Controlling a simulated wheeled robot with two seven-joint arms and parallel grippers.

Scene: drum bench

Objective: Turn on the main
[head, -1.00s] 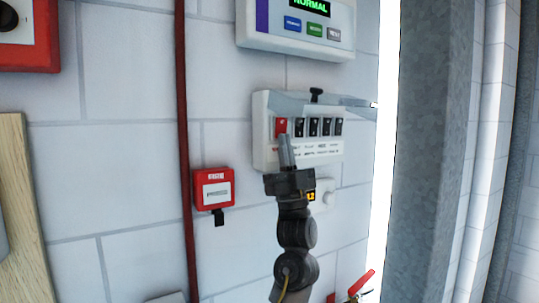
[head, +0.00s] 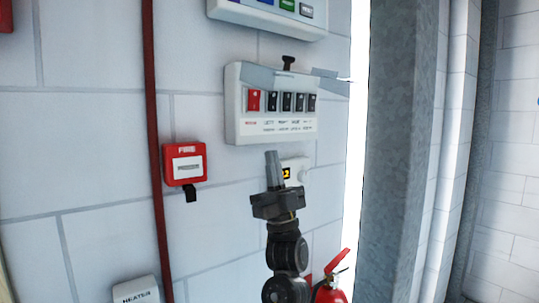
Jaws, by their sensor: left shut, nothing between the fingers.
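The white switch box (head: 232,104) hangs on the wall at the upper middle of the head view. It has one red switch (head: 254,100) at the left end of a row and several black switches (head: 287,102) to its right. Small labels run below them, too blurred to read surely. A translucent cover is raised above the row. My left gripper (head: 273,153) is shut and empty, pointing up, below the box and apart from the switches in the picture. My right gripper is not in view.
A red fire call point (head: 185,163) is left of the gripper, beside a red pipe (head: 157,150). A white panel with buttons (head: 266,12) is above. A heater box (head: 136,291) and a fire extinguisher (head: 330,295) are low. A grey column (head: 397,150) stands right.

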